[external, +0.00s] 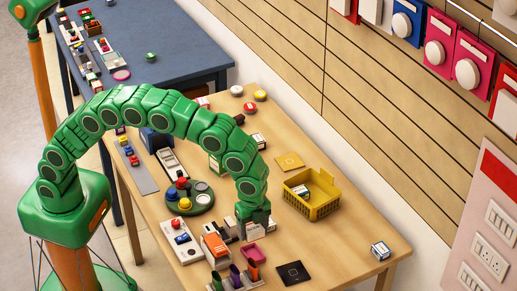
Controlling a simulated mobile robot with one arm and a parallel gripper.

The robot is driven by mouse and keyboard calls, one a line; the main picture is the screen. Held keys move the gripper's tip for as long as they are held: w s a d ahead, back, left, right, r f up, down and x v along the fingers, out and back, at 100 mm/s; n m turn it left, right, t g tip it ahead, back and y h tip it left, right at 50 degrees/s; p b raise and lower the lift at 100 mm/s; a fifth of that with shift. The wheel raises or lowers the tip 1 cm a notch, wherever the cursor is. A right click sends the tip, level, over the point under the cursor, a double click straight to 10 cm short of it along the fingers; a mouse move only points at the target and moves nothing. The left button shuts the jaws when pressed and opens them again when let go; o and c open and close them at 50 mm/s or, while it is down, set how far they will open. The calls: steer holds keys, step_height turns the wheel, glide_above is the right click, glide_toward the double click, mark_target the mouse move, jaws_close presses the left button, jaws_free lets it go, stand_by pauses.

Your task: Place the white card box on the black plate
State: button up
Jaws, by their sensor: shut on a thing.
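My green arm reaches over the wooden table, and my gripper (254,220) points down near the table's front. It is shut on a pale box, which looks like the white card box (257,232); my gripper hides most of it. I cannot tell whether the box touches the table. The black plate (293,273), a flat dark square with a small mark in its middle, lies on the table to the right of and nearer the camera than my gripper. Nothing stands on it.
An orange-and-white box (215,244) and a holder with coloured cups (235,280) stand to the left. A yellow basket (327,207) stands to the right. The table right of the black plate is mostly clear.

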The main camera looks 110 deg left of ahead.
steer(key=w+f, duration=0.4)
steer(key=w, duration=0.4)
glide_above(293, 272)
steer(key=shift+s+f, duration=0.2)
steer(key=shift+f, duration=2.3)
steer(key=shift+w+f, duration=0.2)
steer(key=shift+f, duration=1.6)
steer(key=shift+f, duration=0.15)
steer(key=o, duration=1.1)
steer(key=shift+c, duration=0.2)
